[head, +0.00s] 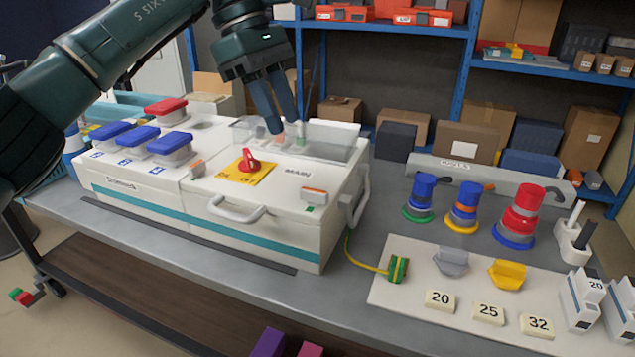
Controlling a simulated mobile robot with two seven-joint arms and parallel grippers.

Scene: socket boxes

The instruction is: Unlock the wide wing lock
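No part is labelled as the wide wing lock, so I cannot tell for certain which one it is. The white socket box (150,204) has a red rotary switch (249,162) on a yellow plate. My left gripper (287,126) points down over the clear-walled rear part (335,148) of the box. Its fingertips are close together near small pink and green parts, and contact is unclear. My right gripper is not in view.
A white board (400,318) at right carries a grey wing-shaped piece (452,262), a yellow one (507,274) and number blocks. Coloured plugs (524,215) stand behind it. Blue-lidded sockets (138,136) are on the box's left. Shelves with cartons (477,142) stand behind the table.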

